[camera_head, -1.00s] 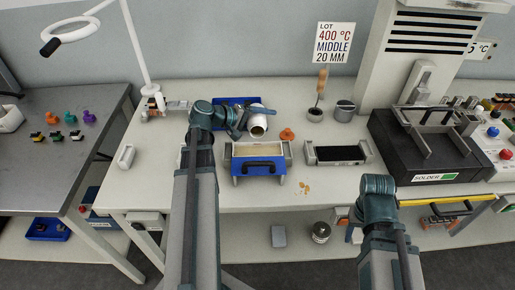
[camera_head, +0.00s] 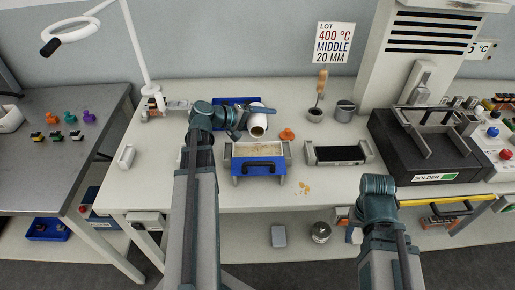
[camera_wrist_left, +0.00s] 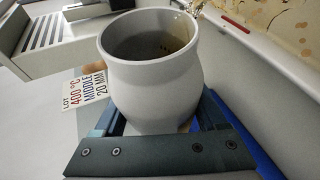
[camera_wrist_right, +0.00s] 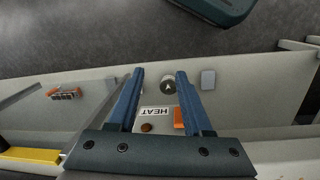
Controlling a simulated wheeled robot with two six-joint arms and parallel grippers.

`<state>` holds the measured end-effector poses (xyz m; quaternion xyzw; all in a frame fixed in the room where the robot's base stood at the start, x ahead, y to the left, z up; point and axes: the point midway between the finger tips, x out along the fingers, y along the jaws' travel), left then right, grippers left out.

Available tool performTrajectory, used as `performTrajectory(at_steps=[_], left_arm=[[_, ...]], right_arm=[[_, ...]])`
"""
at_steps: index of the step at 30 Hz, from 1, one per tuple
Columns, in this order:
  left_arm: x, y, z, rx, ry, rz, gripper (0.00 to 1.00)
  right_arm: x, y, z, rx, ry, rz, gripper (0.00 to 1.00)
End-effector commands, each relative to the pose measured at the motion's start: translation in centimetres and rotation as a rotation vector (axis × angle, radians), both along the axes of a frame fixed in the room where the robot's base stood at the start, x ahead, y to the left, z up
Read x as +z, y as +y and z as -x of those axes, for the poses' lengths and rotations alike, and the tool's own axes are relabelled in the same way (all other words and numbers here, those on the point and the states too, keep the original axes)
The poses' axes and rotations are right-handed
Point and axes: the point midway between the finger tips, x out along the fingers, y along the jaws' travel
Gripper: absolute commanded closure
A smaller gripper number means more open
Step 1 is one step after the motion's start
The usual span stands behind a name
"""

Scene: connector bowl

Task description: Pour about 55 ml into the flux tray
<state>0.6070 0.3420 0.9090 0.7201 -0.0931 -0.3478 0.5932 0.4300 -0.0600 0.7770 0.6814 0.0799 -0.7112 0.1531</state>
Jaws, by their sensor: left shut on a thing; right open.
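The white pot (camera_head: 257,119) is tilted, its mouth towards the flux tray (camera_head: 286,160), which has a blue front and a black handle. My left gripper (camera_head: 238,122) is shut on the pot; in the left wrist view the pot (camera_wrist_left: 153,88) sits between the fingers. Brownish liquid (camera_wrist_left: 147,45) shows inside the pot, near its lip. A bright, thin patch shows at the lip, perhaps a stream. Mottled tan liquid (camera_head: 258,151) covers the tray's inside. My right gripper (camera_wrist_right: 160,88) is open and empty, pointing down at the bench front.
A black-filled tray (camera_head: 339,154) stands right of the flux tray. Yellowish drops (camera_head: 305,188) lie on the bench in front. An orange piece (camera_head: 287,134), a grey cup (camera_head: 345,111) and the dark solder unit (camera_head: 425,145) stand nearby. A blue tray (camera_head: 226,102) lies behind the arm.

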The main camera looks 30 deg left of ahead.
Motion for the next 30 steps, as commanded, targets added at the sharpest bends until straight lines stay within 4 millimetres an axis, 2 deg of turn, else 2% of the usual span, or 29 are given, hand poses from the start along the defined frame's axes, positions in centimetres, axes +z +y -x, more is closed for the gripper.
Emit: performTrajectory(at_steps=[30], left_arm=[[0.46, -0.01, 0.02, 0.001, -0.045, -0.025, 1.00]], right_arm=[[0.02, 0.00, 0.00, 0.000, 0.000, 0.000, 0.50]])
